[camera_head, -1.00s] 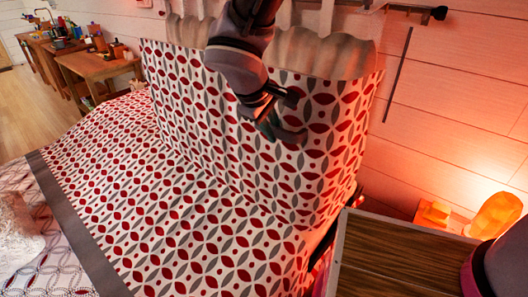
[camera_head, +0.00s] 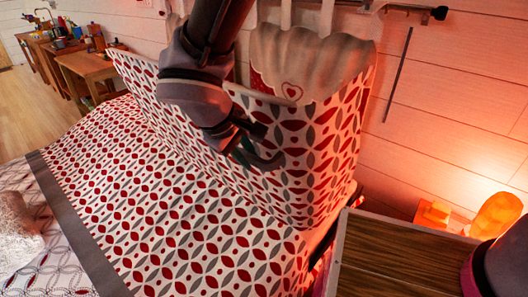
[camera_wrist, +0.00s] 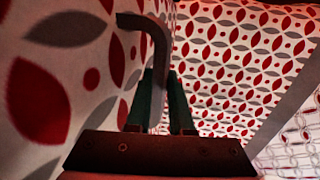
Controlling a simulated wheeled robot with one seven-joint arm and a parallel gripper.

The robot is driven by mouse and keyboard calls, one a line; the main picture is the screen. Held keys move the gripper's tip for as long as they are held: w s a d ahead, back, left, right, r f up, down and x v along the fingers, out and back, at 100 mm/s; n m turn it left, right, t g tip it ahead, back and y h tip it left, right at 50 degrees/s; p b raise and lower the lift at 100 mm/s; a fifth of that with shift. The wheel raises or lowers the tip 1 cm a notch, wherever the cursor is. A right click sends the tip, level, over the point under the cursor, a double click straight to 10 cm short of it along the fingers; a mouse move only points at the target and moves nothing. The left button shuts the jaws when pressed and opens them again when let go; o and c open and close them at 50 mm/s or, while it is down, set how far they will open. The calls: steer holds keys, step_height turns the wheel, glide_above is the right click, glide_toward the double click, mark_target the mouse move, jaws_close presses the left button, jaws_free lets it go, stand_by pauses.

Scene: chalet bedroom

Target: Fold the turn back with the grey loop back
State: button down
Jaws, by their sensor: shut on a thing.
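The turn back (camera_head: 325,140) is a white panel with red and grey leaf shapes. It stands up from the matching cover (camera_head: 190,235) and leans over it, its top edge sagging on the left. My gripper (camera_head: 246,148) is at the face of the turn back, shut on the grey loop (camera_head: 270,164). In the wrist view the dark, bent loop (camera_wrist: 154,32) runs between the two fingers (camera_wrist: 160,100), beside the patterned cloth. My arm hides part of the panel's top edge.
A pale pillow with a heart (camera_head: 300,70) stands behind the panel. A wooden-topped cabinet (camera_head: 395,260) is at the lower right, near a glowing orange lamp (camera_head: 495,215). Desks (camera_head: 95,68) stand far left. A grey band (camera_head: 80,235) edges the cover.

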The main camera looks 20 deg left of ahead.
steer(key=s+a+f, duration=0.1)
steer(key=s+f, duration=0.3)
steer(key=s, duration=0.3)
steer(key=shift+a, duration=0.4)
steer(key=shift+c, duration=2)
jaws_free()
steer(key=shift+r, duration=0.15)
